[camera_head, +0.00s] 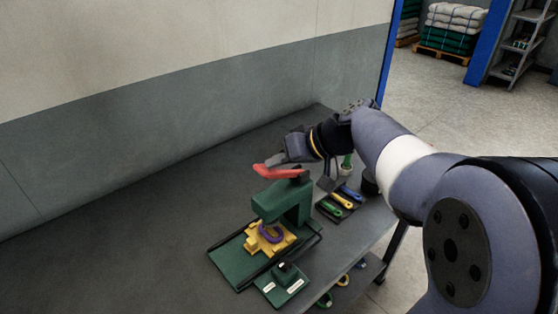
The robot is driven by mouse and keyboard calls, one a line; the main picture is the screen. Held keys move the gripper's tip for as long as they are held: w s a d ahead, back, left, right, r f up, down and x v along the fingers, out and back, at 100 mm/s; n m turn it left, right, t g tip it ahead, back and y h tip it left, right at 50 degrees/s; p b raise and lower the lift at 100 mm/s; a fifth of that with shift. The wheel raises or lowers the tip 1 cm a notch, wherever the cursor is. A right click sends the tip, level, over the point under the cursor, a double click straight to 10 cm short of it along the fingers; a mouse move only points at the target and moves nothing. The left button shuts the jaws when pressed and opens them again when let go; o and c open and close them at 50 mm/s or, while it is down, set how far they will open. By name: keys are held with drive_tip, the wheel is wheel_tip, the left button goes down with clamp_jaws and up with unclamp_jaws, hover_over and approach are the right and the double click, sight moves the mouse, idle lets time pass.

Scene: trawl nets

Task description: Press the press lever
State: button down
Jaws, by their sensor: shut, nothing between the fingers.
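The press (285,203) is a green frame on a green base plate on the dark table. Its red press lever (277,172) sticks out to the left from the top of the frame and looks roughly level. A yellow fixture (258,245) with a purple ring (271,232) sits on the base under the press head. My gripper (280,158) is shut and empty, just above and behind the lever in this view. I cannot tell whether the fingertips touch the lever.
A dark tray (325,211) with blue, yellow and green handled tools lies right of the press. The table (130,235) is clear to the left, up to the grey wall. Shelves (520,40) stand far off.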

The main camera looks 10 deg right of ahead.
sight(272, 174)
drive_tip(key=f+b, duration=0.1)
drive_tip(key=b, duration=0.1)
drive_tip(key=s+a+f+n+h+b, duration=0.1)
drive_tip(key=b, duration=0.1)
drive_tip(key=shift+a+f+t+h, duration=0.3)
drive_tip(key=shift+t, duration=0.1)
drive_tip(key=f+b, duration=0.1)
drive_tip(key=a+h+b, duration=0.1)
drive_tip(key=shift+s+f+n+t+b, duration=0.3)
drive_tip(key=shift+s+f+n+b, duration=0.05)
drive_tip(key=shift+n+b, duration=0.05)
drive_tip(key=shift+s+a+f+b, duration=0.1)
drive_tip(key=shift+s+f+b, duration=0.05)
drive_tip(key=shift+f+b, duration=0.5)
drive_tip(key=shift+s+f, duration=0.1)
wheel_tip(272, 174, up, 5)
drive_tip(key=p, duration=0.3)
drive_tip(key=v, duration=0.9)
drive_tip(key=shift+s+r+b, duration=0.3)
drive_tip(key=shift+r+b, duration=0.05)
drive_tip(key=shift+b, duration=0.05)
